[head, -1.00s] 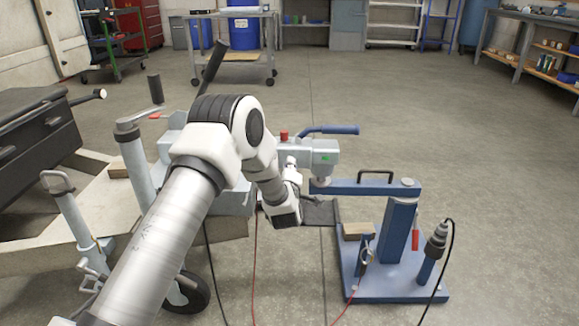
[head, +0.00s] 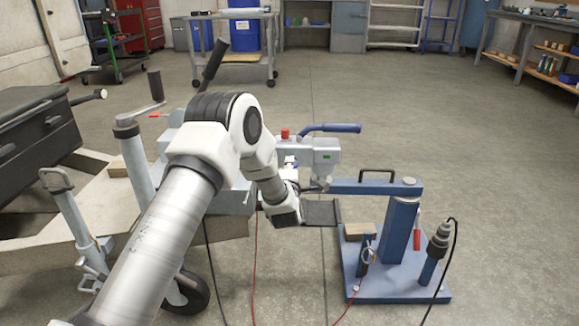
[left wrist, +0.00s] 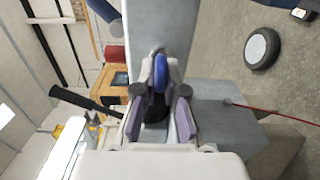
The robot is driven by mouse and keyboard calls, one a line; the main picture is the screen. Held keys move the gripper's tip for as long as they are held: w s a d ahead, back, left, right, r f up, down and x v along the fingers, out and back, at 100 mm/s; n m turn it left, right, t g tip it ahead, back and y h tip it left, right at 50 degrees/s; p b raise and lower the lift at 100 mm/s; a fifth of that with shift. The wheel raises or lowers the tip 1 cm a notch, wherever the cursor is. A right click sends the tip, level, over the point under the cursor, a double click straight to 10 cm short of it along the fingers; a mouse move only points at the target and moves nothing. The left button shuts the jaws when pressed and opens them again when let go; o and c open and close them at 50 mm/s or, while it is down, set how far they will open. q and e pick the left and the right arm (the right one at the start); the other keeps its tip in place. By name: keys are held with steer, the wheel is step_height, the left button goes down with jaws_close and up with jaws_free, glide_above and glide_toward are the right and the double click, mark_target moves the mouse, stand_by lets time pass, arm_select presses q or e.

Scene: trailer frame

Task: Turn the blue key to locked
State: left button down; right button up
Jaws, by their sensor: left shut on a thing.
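The blue key (left wrist: 160,72) shows in the left wrist view, upright in the picture and between my left gripper's fingertips. My left gripper (left wrist: 160,92) is shut on it; the fingers hide its lower part and the lock beneath. In the head view my left arm reaches to the grey coupler (head: 321,156), and my wrist hides the key. The coupler carries a red knob (head: 285,134), a blue lever handle (head: 332,127) and a small green mark. I cannot tell whether the key is at locked. My right gripper is not in view.
A blue hitch stand (head: 400,230) with an arm under the coupler stands at the right, with a cabled plug (head: 440,237) on it. The trailer frame (head: 60,240) and a black toolbox (head: 40,130) are at the left. The floor further right is clear.

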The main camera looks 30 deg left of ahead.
arm_select(q)
steer(key=c, duration=1.2)
jaws_free()
steer(key=shift+c, duration=0.2)
steer(key=shift+s+d, duration=0.1)
steer(key=v, duration=1.1)
steer(key=shift+s, duration=0.4)
steer(key=shift+d+f, duration=0.1)
